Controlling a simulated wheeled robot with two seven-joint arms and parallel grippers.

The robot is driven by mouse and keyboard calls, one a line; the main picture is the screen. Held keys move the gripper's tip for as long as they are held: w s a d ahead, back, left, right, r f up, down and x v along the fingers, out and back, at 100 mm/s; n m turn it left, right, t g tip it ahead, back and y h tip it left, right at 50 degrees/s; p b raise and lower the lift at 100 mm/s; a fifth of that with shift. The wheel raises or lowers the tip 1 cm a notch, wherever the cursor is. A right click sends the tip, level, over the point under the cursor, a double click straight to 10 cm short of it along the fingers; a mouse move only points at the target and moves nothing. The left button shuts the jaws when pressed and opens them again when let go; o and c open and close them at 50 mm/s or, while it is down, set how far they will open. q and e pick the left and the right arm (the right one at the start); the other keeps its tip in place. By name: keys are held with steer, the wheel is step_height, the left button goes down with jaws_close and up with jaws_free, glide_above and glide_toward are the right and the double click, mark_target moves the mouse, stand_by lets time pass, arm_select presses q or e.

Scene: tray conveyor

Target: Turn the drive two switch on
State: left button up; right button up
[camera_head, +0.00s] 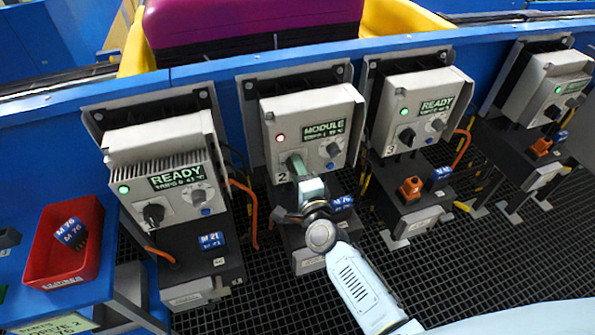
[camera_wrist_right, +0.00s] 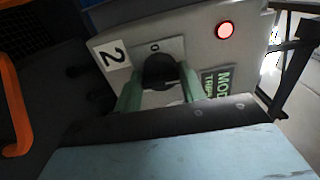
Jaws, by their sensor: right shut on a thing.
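Drive two (camera_head: 340,108) is a grey box marked 2, with a red lamp (camera_head: 280,138) and a display reading MODULE. In the right wrist view, its black rotary switch (camera_wrist_right: 158,70) sits on a pale plate with a 0 mark above it. My right gripper (camera_head: 295,164) is shut on this switch, with one green finger (camera_wrist_right: 158,88) on each side of it. In the head view the gripper hides the switch. A blue module marked M 76 (camera_head: 342,203) sits in the dark base below drive two. My left gripper is not in view.
Drive one (camera_head: 118,145) at left and drive three (camera_head: 395,95) at right show READY and green lamps. A fourth drive (camera_head: 540,80) stands far right. A red bin (camera_head: 85,272) holds blue modules. Orange cables loop beside the bases, over black grating.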

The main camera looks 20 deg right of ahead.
steer(key=o, duration=1)
steer(key=s, duration=0.9)
steer(key=s+p, duration=0.1)
steer(key=s, duration=0.3)
steer(key=shift+s+d, duration=0.25)
